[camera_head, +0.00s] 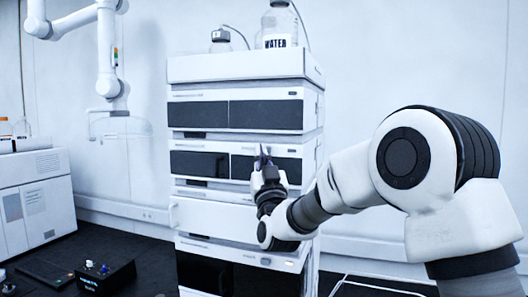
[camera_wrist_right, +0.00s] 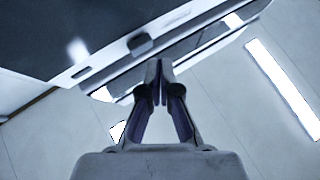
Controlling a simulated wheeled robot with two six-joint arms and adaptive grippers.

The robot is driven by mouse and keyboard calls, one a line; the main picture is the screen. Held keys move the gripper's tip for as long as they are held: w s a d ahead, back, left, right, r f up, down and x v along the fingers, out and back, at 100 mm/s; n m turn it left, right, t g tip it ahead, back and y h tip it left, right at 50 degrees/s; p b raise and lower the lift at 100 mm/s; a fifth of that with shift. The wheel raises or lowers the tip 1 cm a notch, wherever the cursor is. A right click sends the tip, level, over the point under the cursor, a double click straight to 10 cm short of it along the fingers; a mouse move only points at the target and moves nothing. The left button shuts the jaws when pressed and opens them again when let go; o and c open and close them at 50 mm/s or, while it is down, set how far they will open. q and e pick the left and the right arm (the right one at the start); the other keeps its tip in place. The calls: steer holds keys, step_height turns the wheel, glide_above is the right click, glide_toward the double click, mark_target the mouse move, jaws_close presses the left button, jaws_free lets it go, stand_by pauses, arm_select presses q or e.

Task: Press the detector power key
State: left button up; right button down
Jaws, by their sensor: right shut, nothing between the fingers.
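The chromatography stack (camera_head: 190,214) stands in the middle of the head view, with several white modules, some with dark front panels. My right gripper (camera_head: 264,152) is shut and empty, fingers pointing up, in front of the second dark-panelled module (camera_head: 200,163). The gripper covers part of that front. In the right wrist view its closed fingertips (camera_wrist_right: 159,66) appear just below a dark grey tab (camera_wrist_right: 141,43) on a module front; I cannot tell if they touch. A small dark slot (camera_wrist_right: 81,72) shows to the left. I cannot tell which mark is the power key.
A bottle labelled WATER (camera_head: 278,28) and a smaller bottle (camera_head: 220,41) stand on top of the stack. A black box with knobs (camera_head: 105,278) sits on the dark bench at left. A white instrument (camera_head: 35,200) stands further left. Another white arm (camera_head: 108,60) is behind.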

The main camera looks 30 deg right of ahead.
steer(key=shift+w+d, duration=0.2)
steer(key=shift+d, duration=0.1)
steer(key=shift+w+d, duration=0.35)
stand_by(0.8)
steer(key=shift+s+a+b, duration=0.7)
steer(key=shift+a+b, duration=0.1)
steer(key=shift+b, duration=0.05)
steer(key=s+a+b, duration=0.3)
steer(key=s+a, duration=0.1)
steer(key=shift+a, duration=0.2)
